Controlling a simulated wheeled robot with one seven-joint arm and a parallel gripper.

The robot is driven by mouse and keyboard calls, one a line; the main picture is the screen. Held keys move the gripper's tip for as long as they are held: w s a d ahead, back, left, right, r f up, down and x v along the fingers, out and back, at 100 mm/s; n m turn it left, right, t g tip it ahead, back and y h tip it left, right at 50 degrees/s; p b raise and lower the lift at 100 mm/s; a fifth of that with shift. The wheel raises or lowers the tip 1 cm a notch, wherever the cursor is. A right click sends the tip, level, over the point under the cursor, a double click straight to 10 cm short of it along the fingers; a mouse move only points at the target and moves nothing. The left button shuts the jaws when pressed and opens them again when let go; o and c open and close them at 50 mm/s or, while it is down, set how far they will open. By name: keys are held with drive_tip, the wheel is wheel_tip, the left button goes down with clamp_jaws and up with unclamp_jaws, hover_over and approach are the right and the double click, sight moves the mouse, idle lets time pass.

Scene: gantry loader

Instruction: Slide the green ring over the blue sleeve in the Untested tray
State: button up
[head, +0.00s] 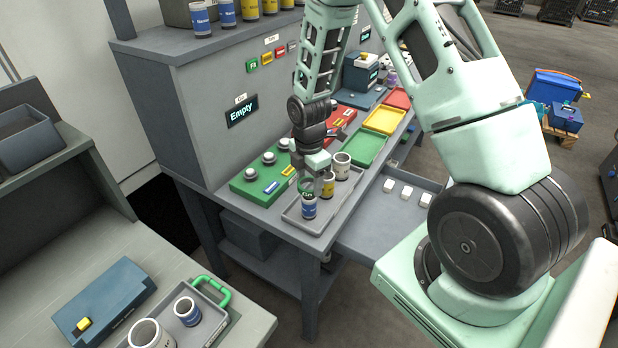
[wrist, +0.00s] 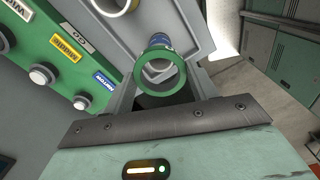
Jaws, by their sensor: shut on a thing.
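The green ring (wrist: 162,89) is held in my gripper (head: 313,176), which is shut on it. In the wrist view the ring is in front of the blue sleeve (wrist: 158,40), overlapping it in the picture. In the head view the blue sleeve (head: 309,208) stands upright near the front corner of a grey tray (head: 290,219), and my gripper is just above it. The green ring (head: 307,190) shows at the sleeve's top; I cannot tell whether it is around the sleeve or still above it. The fingertips are partly hidden.
A yellow sleeve (head: 328,186) and a white sleeve (head: 342,165) stand close behind in the same tray. A green panel (head: 262,182) with knobs lies left of it. Green (head: 366,150) and yellow trays (head: 384,121) lie beyond. An open drawer (head: 385,215) is at the right.

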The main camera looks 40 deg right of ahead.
drive_tip(key=shift+f+b, duration=1.35)
drive_tip(key=shift+f, duration=0.65)
drive_tip(key=o, duration=1.2)
drive_tip(key=shift+r, duration=0.1)
wheel_tip(320, 180, up, 17)
drive_tip(key=b, duration=0.2)
drive_tip(key=shift+r+b, duration=0.1)
drive_tip(key=shift+b, duration=0.25)
